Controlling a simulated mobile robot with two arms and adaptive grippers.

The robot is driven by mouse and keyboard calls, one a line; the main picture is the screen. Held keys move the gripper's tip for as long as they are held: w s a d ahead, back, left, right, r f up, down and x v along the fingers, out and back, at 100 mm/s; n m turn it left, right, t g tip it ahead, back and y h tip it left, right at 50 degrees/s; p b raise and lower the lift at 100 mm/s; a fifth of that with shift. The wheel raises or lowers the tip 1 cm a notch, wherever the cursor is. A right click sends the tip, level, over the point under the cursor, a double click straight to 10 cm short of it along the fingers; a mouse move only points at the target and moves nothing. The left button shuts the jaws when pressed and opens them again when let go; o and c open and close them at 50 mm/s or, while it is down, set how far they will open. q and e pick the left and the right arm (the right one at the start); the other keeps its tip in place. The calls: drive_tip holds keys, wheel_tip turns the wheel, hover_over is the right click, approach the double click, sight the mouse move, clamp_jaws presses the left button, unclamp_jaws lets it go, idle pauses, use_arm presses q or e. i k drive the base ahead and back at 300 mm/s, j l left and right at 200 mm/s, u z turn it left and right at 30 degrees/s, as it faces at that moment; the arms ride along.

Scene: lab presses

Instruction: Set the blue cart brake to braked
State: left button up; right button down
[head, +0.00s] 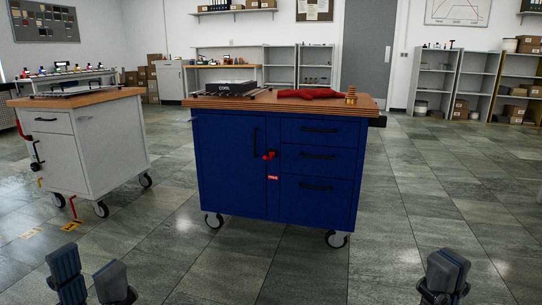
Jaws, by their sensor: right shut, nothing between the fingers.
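The blue cart (231,160) stands in the middle of the head view, with a wooden top, a door on the left and drawers on the right. A small red handle (269,156) on a dark mount sits on its front between door and drawers; I take it for the brake. A small red label (273,178) with unreadable text is below it. My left gripper (90,278) is open and empty at the bottom left. My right gripper (446,270) is shut and empty at the bottom right. Both are apart from the cart and nearer to me.
A light grey cart (110,150) with red and black handles stands at the left, with yellow floor marks (70,226) by it. A red cloth (310,94) and a dark device (231,87) lie on the blue cart's top. The tiled floor before the blue cart is clear.

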sight(271, 154)
drive_tip(key=i+j, duration=0.2)
drive_tip(key=i, duration=0.35)
drive_tip(key=i+j, duration=0.25)
drive_tip(key=i, duration=0.3)
drive_tip(key=i+j, duration=0.2)
drive_tip(key=i, duration=0.35)
drive_tip(key=i+j, duration=0.2)
drive_tip(key=i, duration=0.3)
